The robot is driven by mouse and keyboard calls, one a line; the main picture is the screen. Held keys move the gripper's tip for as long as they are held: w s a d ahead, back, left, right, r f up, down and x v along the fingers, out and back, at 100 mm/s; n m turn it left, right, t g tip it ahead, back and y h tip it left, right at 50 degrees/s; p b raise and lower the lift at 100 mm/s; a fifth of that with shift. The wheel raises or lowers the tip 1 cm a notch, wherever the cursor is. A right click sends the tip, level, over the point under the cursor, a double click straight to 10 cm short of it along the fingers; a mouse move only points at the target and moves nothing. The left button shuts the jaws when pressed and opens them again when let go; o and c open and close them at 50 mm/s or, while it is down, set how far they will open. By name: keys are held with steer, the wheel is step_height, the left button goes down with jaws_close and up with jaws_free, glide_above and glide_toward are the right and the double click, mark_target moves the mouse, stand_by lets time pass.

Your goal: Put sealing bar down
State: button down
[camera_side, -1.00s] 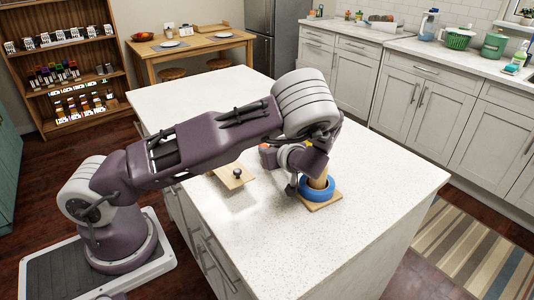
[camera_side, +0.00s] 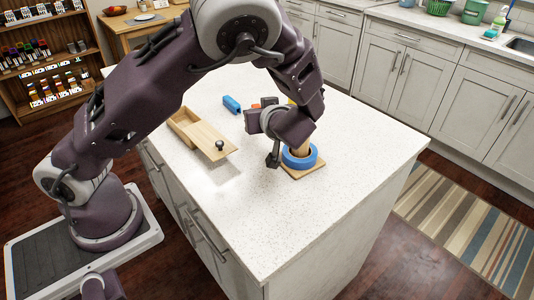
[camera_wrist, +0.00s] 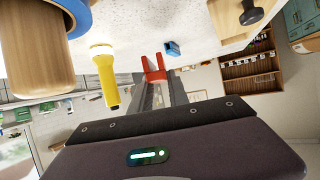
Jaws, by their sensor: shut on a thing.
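In the side view my gripper (camera_side: 254,120) is low over the white worktop, left of a wooden post with a blue ring. My arm partly hides its fingers. In the wrist view my grey fingers (camera_wrist: 162,88) reach up to a red piece (camera_wrist: 153,68) at their tips, and they look closed on it. The red piece also shows as a small patch beside the gripper in the side view (camera_side: 254,107). Whether it is the sealing bar, and whether it touches the worktop, I cannot tell.
A wooden post in a blue ring (camera_side: 299,160) stands on a square board close right of my gripper. A yellow and white item (camera_wrist: 103,70) is near it. A blue block (camera_side: 231,104) and an open wooden box (camera_side: 185,128) with a black-knobbed lid (camera_side: 222,148) lie left. The front worktop is clear.

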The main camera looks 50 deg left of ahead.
steer(key=s+d+f+m+t+h, duration=0.1)
steer(key=s+d+m+t, duration=0.1)
steer(key=d, duration=0.3)
step_height(320, 180, up, 3)
steer(key=n+g+y, duration=0.2)
steer(key=n+g, duration=0.5)
glide_above(213, 98)
step_height(213, 98, down, 9)
steer(key=shift+f, duration=0.2)
steer(key=c, duration=1.3)
jaws_free()
steer(key=shift+f, duration=0.1)
steer(key=shift+o, duration=0.2)
